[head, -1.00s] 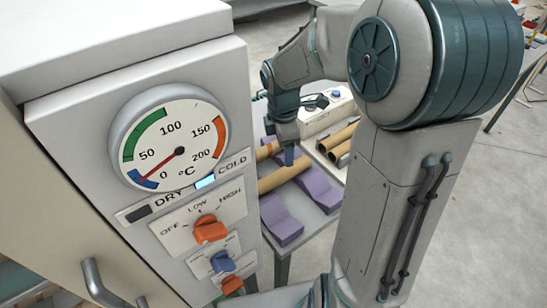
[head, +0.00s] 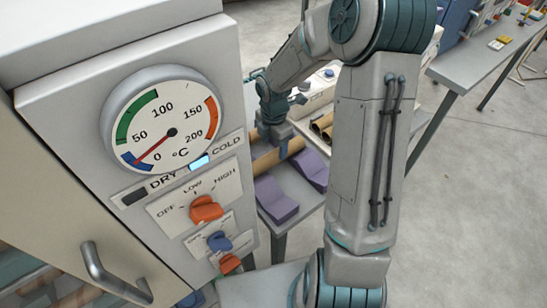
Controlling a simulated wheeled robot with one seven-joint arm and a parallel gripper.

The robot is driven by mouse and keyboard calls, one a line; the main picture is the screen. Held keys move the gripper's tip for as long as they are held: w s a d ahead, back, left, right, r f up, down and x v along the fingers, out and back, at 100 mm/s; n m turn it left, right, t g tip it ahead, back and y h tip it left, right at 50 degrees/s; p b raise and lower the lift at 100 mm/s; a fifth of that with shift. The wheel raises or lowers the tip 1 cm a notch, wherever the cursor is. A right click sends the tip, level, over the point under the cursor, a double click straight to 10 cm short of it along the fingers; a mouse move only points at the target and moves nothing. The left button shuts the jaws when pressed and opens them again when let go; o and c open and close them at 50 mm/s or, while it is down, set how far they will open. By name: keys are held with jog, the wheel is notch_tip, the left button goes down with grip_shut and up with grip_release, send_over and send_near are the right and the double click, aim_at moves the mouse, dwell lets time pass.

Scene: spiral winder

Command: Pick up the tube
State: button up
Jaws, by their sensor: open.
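A brown cardboard tube (head: 268,162) lies across purple cradles on a small grey table, in the middle of the head view. A nearer purple cradle (head: 277,198) and another purple cradle (head: 314,172) show beside it. My gripper (head: 287,148) points down at the tube, its blue fingers open around or just over it. Whether the fingers touch the tube cannot be told. More brown tubes (head: 321,125) lie in a pale tray behind.
A large cabinet with a dial (head: 165,131), an orange knob (head: 206,208) and a door handle (head: 110,275) fills the left, close to my arm. A long grey table (head: 470,72) stands at the right back. The floor at right is clear.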

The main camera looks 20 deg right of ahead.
aim_at(274, 153)
notch_tip(274, 153, down, 5)
jog(key=shift+s+f, duration=0.1)
jog(key=shift+c, duration=0.4)
jog(key=c, duration=1)
